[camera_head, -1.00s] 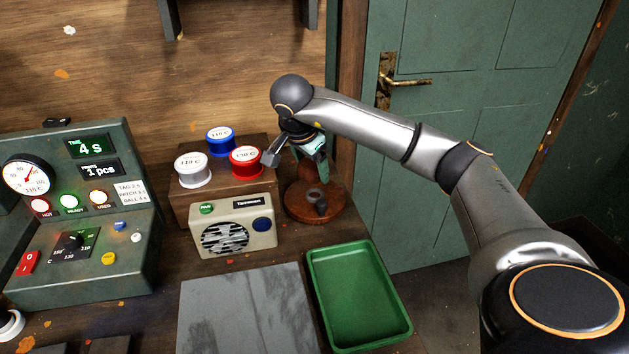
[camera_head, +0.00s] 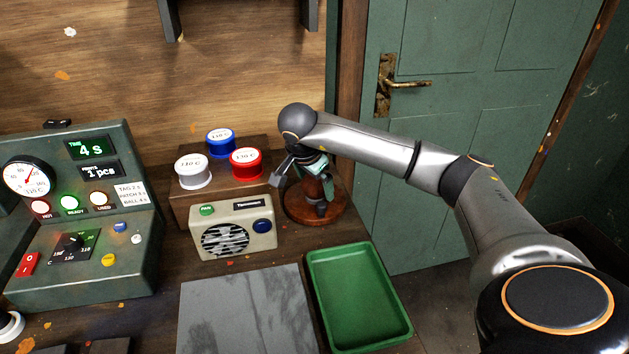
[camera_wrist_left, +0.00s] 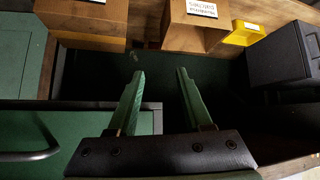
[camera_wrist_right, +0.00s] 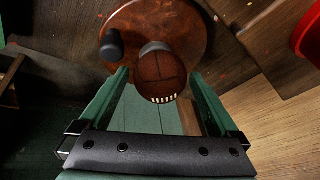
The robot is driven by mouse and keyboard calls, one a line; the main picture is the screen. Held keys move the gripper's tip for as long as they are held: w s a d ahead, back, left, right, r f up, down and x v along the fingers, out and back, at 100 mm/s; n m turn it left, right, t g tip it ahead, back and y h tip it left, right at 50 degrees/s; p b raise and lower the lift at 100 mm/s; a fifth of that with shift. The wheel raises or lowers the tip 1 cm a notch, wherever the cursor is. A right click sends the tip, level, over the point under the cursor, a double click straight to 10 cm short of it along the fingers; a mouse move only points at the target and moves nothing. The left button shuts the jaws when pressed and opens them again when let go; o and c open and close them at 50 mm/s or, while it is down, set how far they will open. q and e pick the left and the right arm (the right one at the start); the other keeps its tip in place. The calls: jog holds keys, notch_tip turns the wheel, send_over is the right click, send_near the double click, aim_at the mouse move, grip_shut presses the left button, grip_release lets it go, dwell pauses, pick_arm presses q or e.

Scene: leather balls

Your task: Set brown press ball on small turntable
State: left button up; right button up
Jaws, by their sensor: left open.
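The small turntable (camera_head: 335,213) is a round wooden disc beside the radio; it shows in the right wrist view (camera_wrist_right: 190,25) with a dark knob. The brown press ball (camera_wrist_right: 160,78), with seams and pale stitches, is between the fingers of my right gripper (camera_wrist_right: 159,76), over a grey support at the disc's middle. Narrow gaps show on both sides of it. I cannot tell whether it rests on the support. In the head view my right gripper (camera_head: 318,190) is low over the disc and hides the ball. My left gripper (camera_wrist_left: 161,72) is open and empty, outside the head view.
A green tray (camera_head: 405,335) and a grey slab (camera_head: 240,310) lie in front. A cream radio (camera_head: 262,240) and white, red (camera_head: 245,164) and blue pots stand left of the turntable. A press machine (camera_head: 140,240) is far left. Wooden boxes (camera_wrist_left: 190,38) face my left gripper.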

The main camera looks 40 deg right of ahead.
jog(key=shift+r, duration=0.1)
jog(key=shift+a+r, duration=0.1)
jog(key=shift+r, duration=0.1)
jog(key=v, duration=1.1)
jog(key=shift+r+p, duration=0.3)
jog(key=shift+p, duration=0.1)
jog(key=shift+s, duration=0.15)
jog(key=shift+c, duration=0.4)
